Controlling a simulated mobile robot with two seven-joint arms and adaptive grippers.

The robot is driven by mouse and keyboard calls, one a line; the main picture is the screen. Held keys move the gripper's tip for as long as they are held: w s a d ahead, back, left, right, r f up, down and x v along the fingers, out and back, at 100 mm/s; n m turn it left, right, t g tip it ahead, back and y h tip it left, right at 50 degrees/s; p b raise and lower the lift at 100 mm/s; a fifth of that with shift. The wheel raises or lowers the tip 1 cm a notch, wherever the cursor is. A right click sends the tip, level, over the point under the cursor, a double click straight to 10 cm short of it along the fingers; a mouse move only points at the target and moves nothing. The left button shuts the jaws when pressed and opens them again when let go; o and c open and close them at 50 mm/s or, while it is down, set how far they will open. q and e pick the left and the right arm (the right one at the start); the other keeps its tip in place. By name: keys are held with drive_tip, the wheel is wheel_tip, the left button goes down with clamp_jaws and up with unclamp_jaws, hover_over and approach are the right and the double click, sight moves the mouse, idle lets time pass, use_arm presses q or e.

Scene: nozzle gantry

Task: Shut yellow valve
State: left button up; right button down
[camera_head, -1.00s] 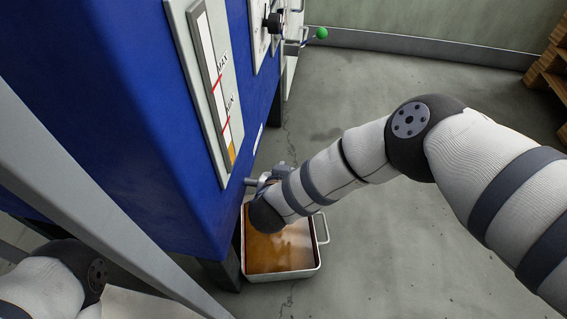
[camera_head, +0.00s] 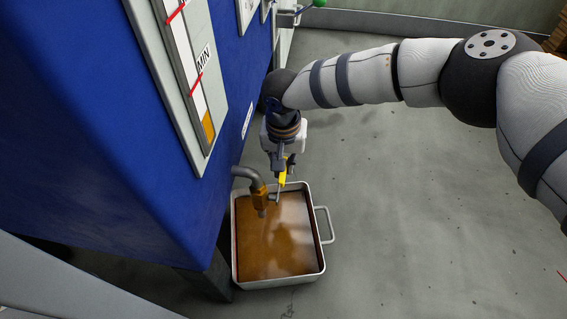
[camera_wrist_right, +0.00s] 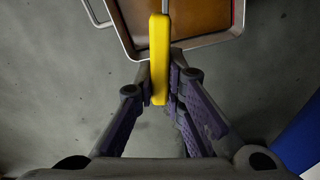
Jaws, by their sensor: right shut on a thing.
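The yellow valve handle (camera_head: 282,181) sits beside a brass valve body (camera_head: 259,195) on a grey pipe (camera_head: 243,172) from the blue tank. My right gripper (camera_head: 284,168) reaches down to the handle from above and is shut on it. In the right wrist view the yellow handle (camera_wrist_right: 159,55) lies between the fingers of my right gripper (camera_wrist_right: 160,85). The valve's outlet points down over the tray; I cannot make out a stream from it. My left gripper is not in view.
A metal tray (camera_head: 322,258) of brown liquid stands on the floor under the valve, with a side handle (camera_head: 326,225). The blue tank (camera_head: 110,130) with a level gauge (camera_head: 190,75) rises at the left. The floor (camera_head: 430,230) at the right is clear.

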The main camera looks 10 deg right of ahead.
drive_tip(key=shift+f+g+b, duration=0.45)
drive_tip(key=shift+g+b, duration=0.05)
drive_tip(key=shift+s, duration=0.15)
drive_tip(key=c, duration=1.9)
unclamp_jaws()
wheel_tip(320, 180, up, 12)
